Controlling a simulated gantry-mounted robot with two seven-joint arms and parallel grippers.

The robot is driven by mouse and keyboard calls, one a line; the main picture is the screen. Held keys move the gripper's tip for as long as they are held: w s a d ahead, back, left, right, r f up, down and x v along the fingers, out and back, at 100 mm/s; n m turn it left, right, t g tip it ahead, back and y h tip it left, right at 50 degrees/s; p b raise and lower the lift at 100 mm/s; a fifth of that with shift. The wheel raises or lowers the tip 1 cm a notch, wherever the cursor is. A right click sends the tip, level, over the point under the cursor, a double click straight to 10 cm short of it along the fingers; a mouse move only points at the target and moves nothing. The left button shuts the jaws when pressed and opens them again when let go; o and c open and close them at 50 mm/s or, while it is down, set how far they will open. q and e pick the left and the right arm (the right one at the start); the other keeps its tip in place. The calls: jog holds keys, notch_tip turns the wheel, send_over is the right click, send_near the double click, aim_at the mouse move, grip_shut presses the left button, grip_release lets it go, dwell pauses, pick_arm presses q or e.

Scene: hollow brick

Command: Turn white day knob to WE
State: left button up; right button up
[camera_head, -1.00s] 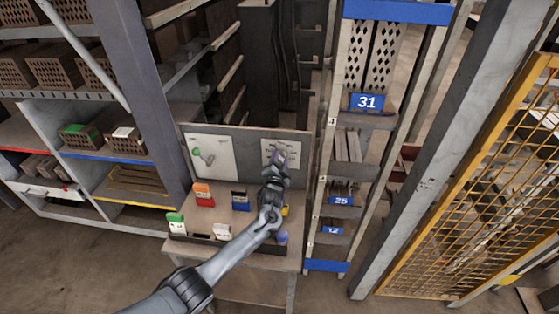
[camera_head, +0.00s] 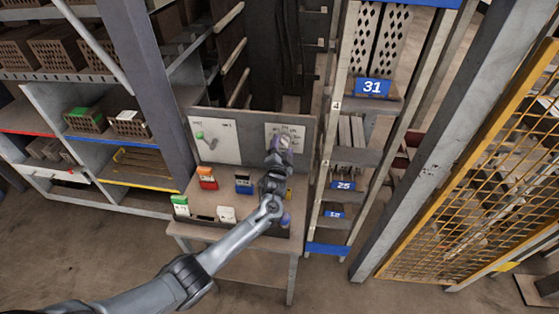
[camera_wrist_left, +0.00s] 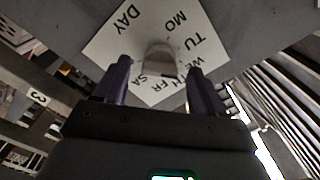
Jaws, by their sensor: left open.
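The pale day knob (camera_wrist_left: 162,54) sits on a white plate (camera_wrist_left: 103,46) lettered DAY, MO, TU, WE, TH, FR and SA. In the left wrist view, my left gripper (camera_wrist_left: 159,66) is open, with one finger on either side of the knob. Contact cannot be told, and which day the knob points at is unclear. In the head view, the left gripper (camera_head: 281,145) is in front of the white day plate (camera_head: 273,130) on the upright panel and hides the knob. My right gripper is not in view.
A second white plate with a green-tipped lever (camera_head: 200,136) is on the panel's left. Orange (camera_head: 207,177), blue (camera_head: 243,184), green (camera_head: 180,204) and white (camera_head: 226,214) blocks sit on the bench below. A rack (camera_head: 341,185) stands close on the right.

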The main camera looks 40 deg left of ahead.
pick_arm(q)
jog(key=p+v, duration=0.1)
jog(key=v, duration=0.8)
jog(key=shift+a, duration=0.1)
